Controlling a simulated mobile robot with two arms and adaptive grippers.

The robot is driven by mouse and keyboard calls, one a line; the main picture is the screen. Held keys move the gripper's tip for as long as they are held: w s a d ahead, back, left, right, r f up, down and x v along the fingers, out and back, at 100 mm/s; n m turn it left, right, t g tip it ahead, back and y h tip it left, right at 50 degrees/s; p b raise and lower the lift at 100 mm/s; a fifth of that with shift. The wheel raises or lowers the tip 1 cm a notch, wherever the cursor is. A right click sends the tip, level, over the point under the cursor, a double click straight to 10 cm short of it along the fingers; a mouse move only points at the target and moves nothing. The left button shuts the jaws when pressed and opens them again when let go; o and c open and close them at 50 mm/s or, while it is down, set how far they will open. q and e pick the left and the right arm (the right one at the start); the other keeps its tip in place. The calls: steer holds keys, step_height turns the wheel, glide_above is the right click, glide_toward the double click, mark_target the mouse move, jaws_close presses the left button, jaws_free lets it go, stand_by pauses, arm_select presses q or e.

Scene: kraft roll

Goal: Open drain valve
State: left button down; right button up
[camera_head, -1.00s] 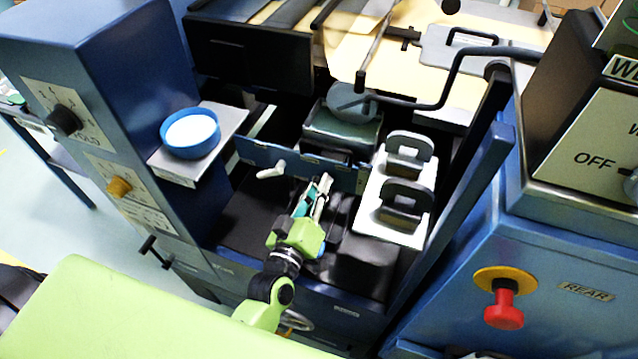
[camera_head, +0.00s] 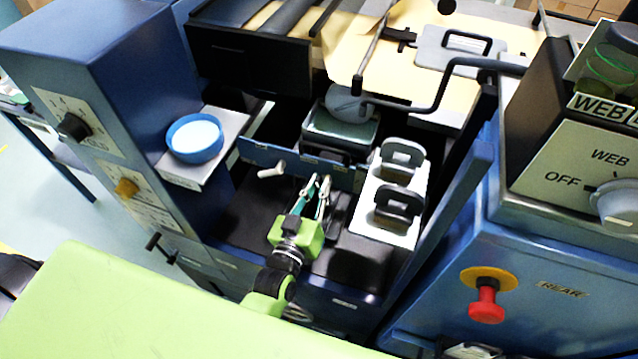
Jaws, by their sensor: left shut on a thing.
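My left gripper (camera_head: 318,184) reaches into the dark well of the blue machine, with its fingertips close to the blue bar (camera_head: 340,178). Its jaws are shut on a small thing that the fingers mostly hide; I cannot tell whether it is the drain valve. A small white lever (camera_head: 272,169) sticks out from the blue bar, left of my gripper and apart from it. No other part can be surely told as the drain valve. My right gripper is not in view.
A blue bowl of white stuff (camera_head: 194,138) stands on a ledge at left. A grey crank bar (camera_head: 430,98) crosses above. A red knob (camera_head: 486,305) sits on the right cabinet.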

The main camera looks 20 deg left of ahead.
arm_select(q)
steer(key=c, duration=2.1)
jaws_free()
steer(key=shift+s, duration=0.1)
steer(key=s, duration=1.1)
steer(key=shift+s+a, duration=0.2)
steer(key=shift+s, duration=0.2)
